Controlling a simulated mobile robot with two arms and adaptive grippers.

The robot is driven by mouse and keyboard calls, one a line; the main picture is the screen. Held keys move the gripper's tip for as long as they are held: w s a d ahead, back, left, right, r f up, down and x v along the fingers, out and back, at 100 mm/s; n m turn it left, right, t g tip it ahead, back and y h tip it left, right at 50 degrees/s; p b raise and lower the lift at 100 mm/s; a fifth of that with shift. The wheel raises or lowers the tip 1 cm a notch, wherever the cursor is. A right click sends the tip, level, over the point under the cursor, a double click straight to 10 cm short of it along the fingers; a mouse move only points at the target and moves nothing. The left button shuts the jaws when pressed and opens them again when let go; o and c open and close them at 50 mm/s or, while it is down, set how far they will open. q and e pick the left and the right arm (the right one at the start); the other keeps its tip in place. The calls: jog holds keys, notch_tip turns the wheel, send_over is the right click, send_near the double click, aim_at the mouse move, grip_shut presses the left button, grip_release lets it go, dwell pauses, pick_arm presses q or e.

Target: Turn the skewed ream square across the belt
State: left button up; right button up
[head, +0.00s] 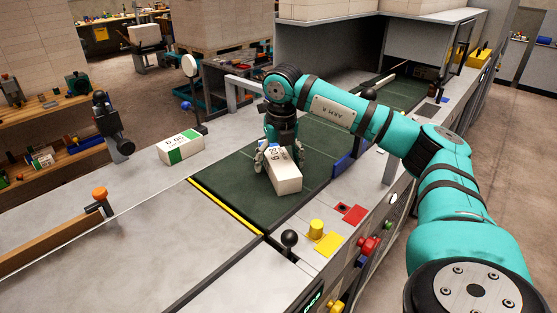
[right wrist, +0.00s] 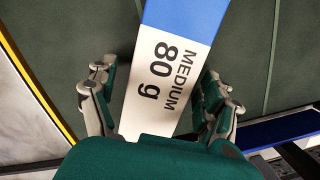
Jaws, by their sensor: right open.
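The skewed ream (head: 288,180) lies on the green belt (head: 240,202), its long side at an angle to the belt's yellow front edge. It is white with "80 g" print. In the right wrist view the ream (right wrist: 150,105) also shows "MEDIUM" and a blue band at its far end. My right gripper (head: 278,158) is over the ream, fingers down on either side. In the right wrist view the gripper (right wrist: 160,85) is open, with a gap beside the ream at both fingers. Its palm hides the ream's near end. My left gripper is not in view.
A ream with a green band (head: 181,148) lies on the grey table to the left. A blue block (head: 349,160) sits at the belt's right edge. A black-knobbed lever (head: 289,239) and a yellow button (head: 316,228) stand front right. The belt's near left part is clear.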

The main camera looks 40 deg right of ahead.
jog(key=c, duration=1.5)
jog(key=shift+r, duration=0.15)
jog(key=shift+c, duration=0.6)
jog(key=n, duration=0.5)
jog(key=shift+y+p, duration=0.4)
jog(key=shift+n, duration=0.5)
jog(key=o, duration=1.6)
